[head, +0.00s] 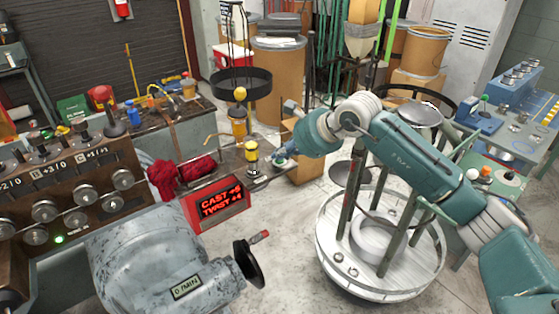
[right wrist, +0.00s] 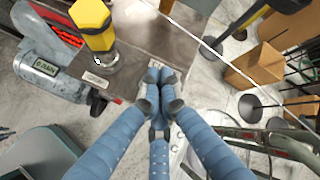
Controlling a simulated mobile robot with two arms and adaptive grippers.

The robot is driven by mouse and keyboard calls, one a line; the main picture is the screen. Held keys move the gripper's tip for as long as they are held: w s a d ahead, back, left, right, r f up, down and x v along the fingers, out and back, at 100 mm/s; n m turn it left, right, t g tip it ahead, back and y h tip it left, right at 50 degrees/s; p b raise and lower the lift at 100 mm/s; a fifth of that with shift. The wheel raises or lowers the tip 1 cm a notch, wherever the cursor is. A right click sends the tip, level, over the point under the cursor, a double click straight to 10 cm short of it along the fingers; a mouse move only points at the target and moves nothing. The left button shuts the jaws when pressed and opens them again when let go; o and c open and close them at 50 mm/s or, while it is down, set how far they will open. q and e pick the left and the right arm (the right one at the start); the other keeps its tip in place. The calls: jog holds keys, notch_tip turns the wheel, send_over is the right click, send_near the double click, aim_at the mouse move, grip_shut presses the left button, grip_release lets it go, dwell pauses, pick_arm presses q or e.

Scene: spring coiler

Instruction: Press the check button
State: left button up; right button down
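My right gripper (head: 280,160) reaches in from the right over the edge of the metal bench, just right of a yellow-topped post with a dark band (head: 252,155). In the right wrist view its fingertips (right wrist: 158,88) are together with nothing visible between them. The yellow post (right wrist: 93,22) stands on the bench up and left of the fingertips, apart from them. No button labelled as the check button can be read. A red display box (head: 220,203) reading "CAST +6 TWIST +4" faces forward on the bench. My left gripper is not in view.
A grey machine (head: 160,260) with a black handwheel (head: 250,262) stands in front. A control panel with several knobs and a green light (head: 59,239) is at the left. Red cloth (head: 182,175) lies on the bench. A round rack (head: 380,245) stands below my right arm.

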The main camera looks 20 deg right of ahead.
aim_at(281, 162)
dwell(0.3)
jog(key=shift+r+p, duration=0.35)
jog(key=shift+r, duration=0.35)
jog(key=shift+r+p, duration=1.25)
jog(key=shift+r, duration=1.3)
jog(key=shift+f, duration=0.1)
